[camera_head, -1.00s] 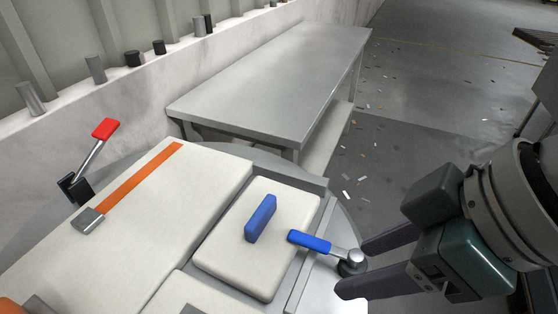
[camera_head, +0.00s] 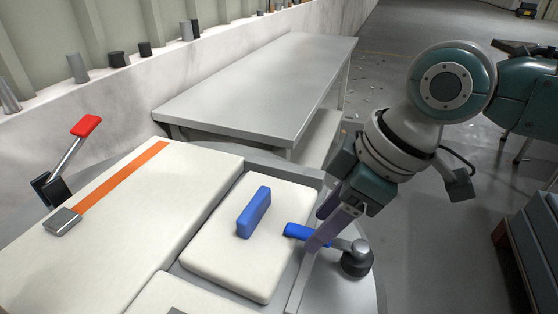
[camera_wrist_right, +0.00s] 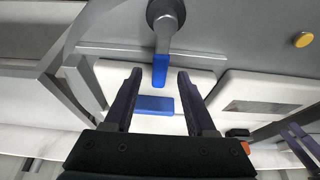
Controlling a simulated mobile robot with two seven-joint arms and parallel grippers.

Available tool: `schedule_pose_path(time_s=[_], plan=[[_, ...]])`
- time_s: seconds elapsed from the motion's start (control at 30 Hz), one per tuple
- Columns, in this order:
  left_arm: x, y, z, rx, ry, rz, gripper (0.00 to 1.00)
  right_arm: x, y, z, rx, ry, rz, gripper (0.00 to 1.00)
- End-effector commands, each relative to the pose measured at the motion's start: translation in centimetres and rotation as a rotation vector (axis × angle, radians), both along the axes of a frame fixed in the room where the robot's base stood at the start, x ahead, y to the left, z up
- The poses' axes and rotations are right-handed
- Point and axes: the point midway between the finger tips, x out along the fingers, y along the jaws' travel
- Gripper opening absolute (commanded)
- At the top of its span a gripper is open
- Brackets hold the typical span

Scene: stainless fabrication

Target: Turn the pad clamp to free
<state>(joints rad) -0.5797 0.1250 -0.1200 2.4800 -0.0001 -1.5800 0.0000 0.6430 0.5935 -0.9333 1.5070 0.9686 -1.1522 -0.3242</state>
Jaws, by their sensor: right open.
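The pad clamp is a lever with a blue grip (camera_head: 300,231) and a metal arm on a round dark pivot (camera_head: 356,260), at the right edge of the cream pad (camera_head: 225,262). Its blue end reaches over the pad's edge. My right gripper (camera_head: 318,229) is open, its purple fingers on either side of the lever near the blue grip. In the right wrist view the blue grip (camera_wrist_right: 160,70) shows between the two spread fingers, with gaps on both sides. Purple fingers at that view's right edge (camera_wrist_right: 300,143) look like my left gripper; their opening is unclear.
A blue upright handle (camera_head: 254,212) stands on the pad, left of the lever. A red-tipped lever (camera_head: 85,126) stands at the far left beside an orange strap (camera_head: 125,178). A bare steel table (camera_head: 260,85) is behind. Dark stacked items stand at the right edge.

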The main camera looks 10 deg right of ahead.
Motion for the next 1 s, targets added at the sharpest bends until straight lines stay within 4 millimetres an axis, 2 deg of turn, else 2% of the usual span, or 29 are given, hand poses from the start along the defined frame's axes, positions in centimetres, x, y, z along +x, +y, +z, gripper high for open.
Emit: schedule_pose_path(time_s=[0.13, 0.4, 0.9, 1.0], plan=[[0.00, 0.01, -0.32, 0.000, 0.000, 0.000, 0.50, 0.21, 0.35, -0.96, 0.000, 0.000, 0.000, 0.56], [0.00, 0.00, -0.28, 0.000, 0.000, 0.000, 0.50, 0.25, 0.38, -0.99, 0.000, -0.001, 0.000, 0.55], [0.00, -0.25, -0.27, -0.009, 0.000, 0.006, 0.50, 0.24, 0.37, -0.98, 0.000, 0.000, 0.000, 0.00], [0.00, -0.25, -0.27, -0.009, 0.000, 0.006, 0.50, 0.23, 0.37, -0.98, 0.000, 0.000, 0.000, 0.00]])
